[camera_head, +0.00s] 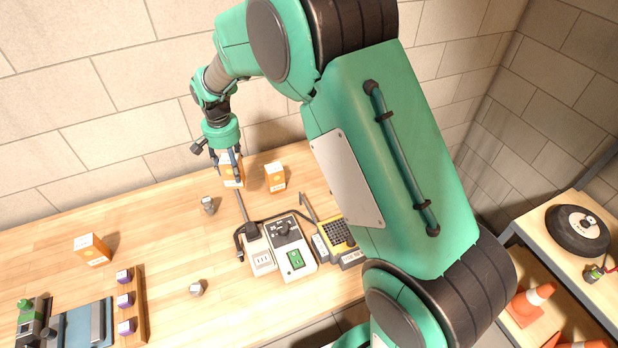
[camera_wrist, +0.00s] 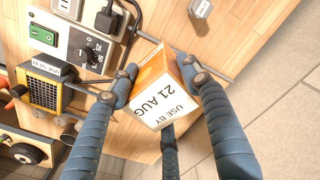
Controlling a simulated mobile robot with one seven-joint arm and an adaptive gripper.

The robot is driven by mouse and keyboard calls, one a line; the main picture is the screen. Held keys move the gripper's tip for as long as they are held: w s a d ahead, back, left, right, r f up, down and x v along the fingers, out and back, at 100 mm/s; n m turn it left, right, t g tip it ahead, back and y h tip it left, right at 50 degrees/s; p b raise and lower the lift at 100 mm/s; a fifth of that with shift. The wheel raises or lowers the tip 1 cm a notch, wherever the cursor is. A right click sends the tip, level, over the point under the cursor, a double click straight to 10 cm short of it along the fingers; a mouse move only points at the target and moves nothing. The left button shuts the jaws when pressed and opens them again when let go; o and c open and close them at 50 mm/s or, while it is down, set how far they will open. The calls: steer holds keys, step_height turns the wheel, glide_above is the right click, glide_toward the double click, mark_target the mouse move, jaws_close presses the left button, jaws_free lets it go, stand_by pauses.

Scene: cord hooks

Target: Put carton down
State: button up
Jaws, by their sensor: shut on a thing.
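My gripper (camera_head: 229,166) is shut on an orange and white carton (camera_head: 234,178) near the back of the wooden bench, close to the wall. In the wrist view, my gripper's fingers (camera_wrist: 158,84) press on both sides of the carton (camera_wrist: 163,98). One white face of it reads "USE BY 21 AUG". I cannot tell whether its base touches the bench. A second orange carton (camera_head: 275,178) stands upright on the bench just right of the held one. A third orange carton (camera_head: 92,249) stands at the left.
A grey switch box (camera_head: 293,247) with a green switch, a socket box, a cord and a yellow device (camera_head: 341,236) sit in front of the cartons. Small grey hex pieces (camera_head: 208,205) lie nearby.

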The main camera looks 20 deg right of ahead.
steer(key=w+d+m, duration=0.2)
steer(key=w+d, duration=0.1)
steer(key=d, duration=1.1)
steer(key=w+d+m, duration=0.3)
steer(key=d, duration=1.1)
steer(key=f, duration=0.5)
steer(key=shift+s+d+f, duration=0.1)
steer(key=shift+s+d, duration=0.1)
steer(key=shift+d, duration=0.15)
steer(key=shift+f, duration=2.45)
steer(key=shift+f+b, duration=0.3)
steer(key=shift+f, duration=2.2)
steer(key=shift+f, duration=0.1)
